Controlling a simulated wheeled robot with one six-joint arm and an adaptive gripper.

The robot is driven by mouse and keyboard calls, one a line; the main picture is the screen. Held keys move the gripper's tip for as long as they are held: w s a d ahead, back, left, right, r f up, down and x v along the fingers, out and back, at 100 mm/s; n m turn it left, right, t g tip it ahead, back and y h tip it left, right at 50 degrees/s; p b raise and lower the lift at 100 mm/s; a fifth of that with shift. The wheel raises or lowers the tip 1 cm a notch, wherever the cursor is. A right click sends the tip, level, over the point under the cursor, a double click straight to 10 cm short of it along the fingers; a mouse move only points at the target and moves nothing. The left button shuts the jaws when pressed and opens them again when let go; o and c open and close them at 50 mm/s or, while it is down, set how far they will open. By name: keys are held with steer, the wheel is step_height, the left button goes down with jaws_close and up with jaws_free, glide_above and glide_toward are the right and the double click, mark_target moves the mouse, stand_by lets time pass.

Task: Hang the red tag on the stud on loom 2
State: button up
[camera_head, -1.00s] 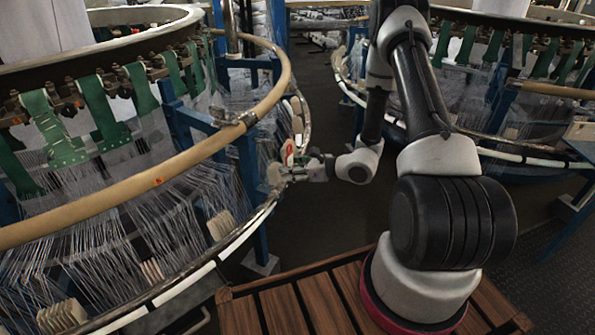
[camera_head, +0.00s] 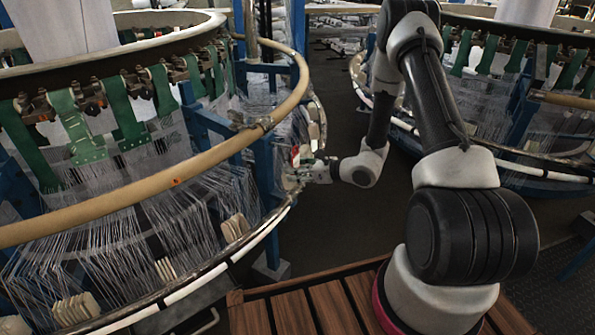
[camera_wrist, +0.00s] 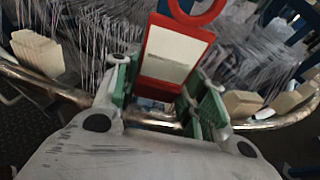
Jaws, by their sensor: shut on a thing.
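The red tag (camera_wrist: 173,52) is in my gripper (camera_wrist: 157,100) in the wrist view. In the head view the tag (camera_head: 295,157) is a small red and white patch at the gripper (camera_head: 292,174), close to the rim of the left loom (camera_head: 172,292). I cannot make out the stud in either view, and no loom number is readable.
A tan tube rail (camera_head: 110,200) curves around the left loom above its white threads. Pale blocks (camera_head: 75,309) sit along the lower rim, and some show in the wrist view (camera_wrist: 38,52). Another loom (camera_head: 540,160) stands at the right. Dark floor (camera_head: 335,225) lies between them.

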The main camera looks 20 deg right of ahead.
steer(key=shift+w+a, duration=0.25)
steer(key=shift+w+a, duration=0.5)
steer(key=shift+w, duration=0.05)
stand_by(0.6)
steer(key=shift+w+a, duration=0.15)
steer(key=shift+f, duration=0.25)
steer(key=o, duration=1.2)
steer(key=v, duration=0.9)
steer(key=shift+f, duration=0.35)
